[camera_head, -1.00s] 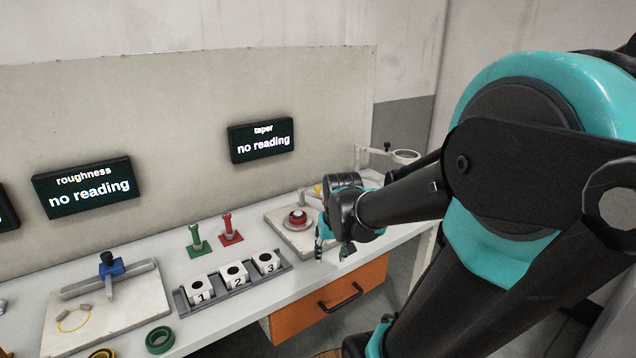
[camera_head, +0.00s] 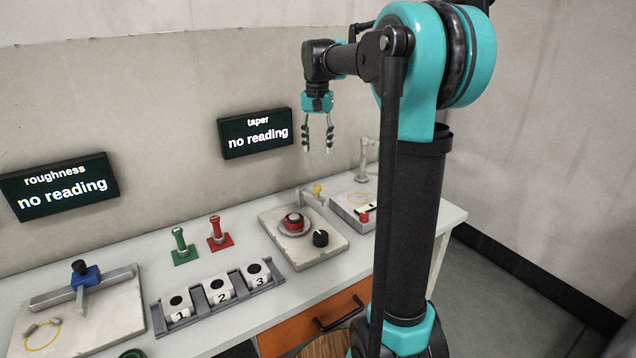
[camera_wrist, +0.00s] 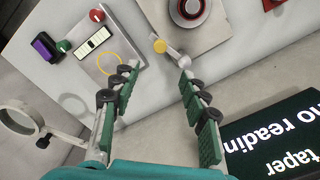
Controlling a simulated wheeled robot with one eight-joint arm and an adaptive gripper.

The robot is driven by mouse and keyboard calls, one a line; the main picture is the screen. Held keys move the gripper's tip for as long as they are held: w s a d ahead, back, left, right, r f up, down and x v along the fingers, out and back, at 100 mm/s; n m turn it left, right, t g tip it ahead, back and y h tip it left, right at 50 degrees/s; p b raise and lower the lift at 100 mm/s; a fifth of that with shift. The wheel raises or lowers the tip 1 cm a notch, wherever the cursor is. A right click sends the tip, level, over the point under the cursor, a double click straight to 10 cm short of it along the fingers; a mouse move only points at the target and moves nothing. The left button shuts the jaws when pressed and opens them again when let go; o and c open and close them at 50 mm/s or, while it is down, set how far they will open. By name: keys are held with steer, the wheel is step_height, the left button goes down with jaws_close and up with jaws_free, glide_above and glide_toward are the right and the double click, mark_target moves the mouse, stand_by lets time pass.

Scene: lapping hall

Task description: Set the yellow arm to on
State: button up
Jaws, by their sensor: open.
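The yellow arm is a grey lever with a yellow tip (camera_head: 318,189) at the back edge of a stone plate (camera_head: 332,246), beside a red round part (camera_head: 294,222) and a black knob (camera_head: 320,238). Its yellow tip also shows in the wrist view (camera_wrist: 159,46), between and beyond my fingertips. My gripper (camera_head: 317,148) is open and empty, pointing down. It is raised above the bench, apart from the lever. In the wrist view my gripper (camera_wrist: 160,64) shows both fingers spread. I cannot tell which position the lever is set to.
A second plate (camera_head: 340,202) with a red knob and an upright stand (camera_head: 364,160) is close on the right. A taper screen (camera_head: 255,133) hangs behind, reading "no reading". Red (camera_head: 220,233) and green (camera_head: 184,244) posts and a numbered block rack (camera_head: 217,296) stand left.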

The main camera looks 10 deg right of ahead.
mark_target(317, 186)
step_height(317, 186, down, 14)
steer(key=shift+r, duration=0.25)
steer(key=shift+c, duration=0.3)
jaws_close()
